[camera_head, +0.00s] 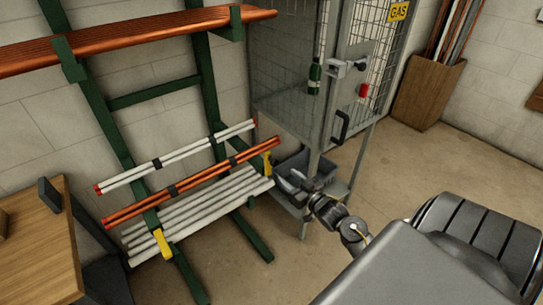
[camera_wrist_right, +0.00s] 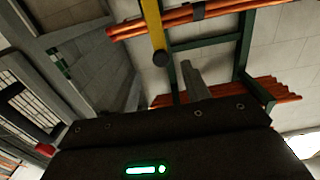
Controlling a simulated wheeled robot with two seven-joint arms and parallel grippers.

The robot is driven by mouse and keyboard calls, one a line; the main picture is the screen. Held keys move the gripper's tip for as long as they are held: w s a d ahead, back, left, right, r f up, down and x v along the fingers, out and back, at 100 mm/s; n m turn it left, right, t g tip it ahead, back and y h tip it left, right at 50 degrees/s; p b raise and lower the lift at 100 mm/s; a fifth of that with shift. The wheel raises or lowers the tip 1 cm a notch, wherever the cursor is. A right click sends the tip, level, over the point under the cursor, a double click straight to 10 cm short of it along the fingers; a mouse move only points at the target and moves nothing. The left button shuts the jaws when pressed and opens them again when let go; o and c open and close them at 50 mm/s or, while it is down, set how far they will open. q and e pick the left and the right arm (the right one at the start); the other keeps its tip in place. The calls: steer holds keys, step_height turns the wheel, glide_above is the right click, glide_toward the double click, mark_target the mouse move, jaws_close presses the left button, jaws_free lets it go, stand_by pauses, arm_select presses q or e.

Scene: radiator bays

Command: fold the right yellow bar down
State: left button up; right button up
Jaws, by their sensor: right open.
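The right yellow bar (camera_head: 267,163) stands roughly upright at the right end of the lower rack, in front of the orange pipes. In the right wrist view the yellow bar (camera_wrist_right: 153,25) comes down from the top edge and ends in a dark round tip. My right gripper (camera_head: 291,181) is open and empty, just right of the bar and apart from it, in front of the cage. In the wrist view its grey fingers (camera_wrist_right: 162,82) point toward the bar's dark end. A second yellow bar (camera_head: 162,243) is at the rack's left front. My left gripper is not in view.
The green rack (camera_head: 148,95) holds orange pipes (camera_head: 190,183) and white pipes (camera_head: 200,210). A wooden bench (camera_head: 40,250) is at left. The floor in front is clear.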

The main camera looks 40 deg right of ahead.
mark_target(275, 163)
steer(key=w, duration=0.3)
steer(key=w+p, duration=0.1)
steer(key=w, duration=0.3)
steer(key=w+r, duration=0.1)
steer(key=w, duration=0.3)
steer(key=shift+d+r+p, duration=0.1)
steer(key=shift+d+p, duration=0.05)
steer(key=shift+p, duration=0.15)
jaws_close()
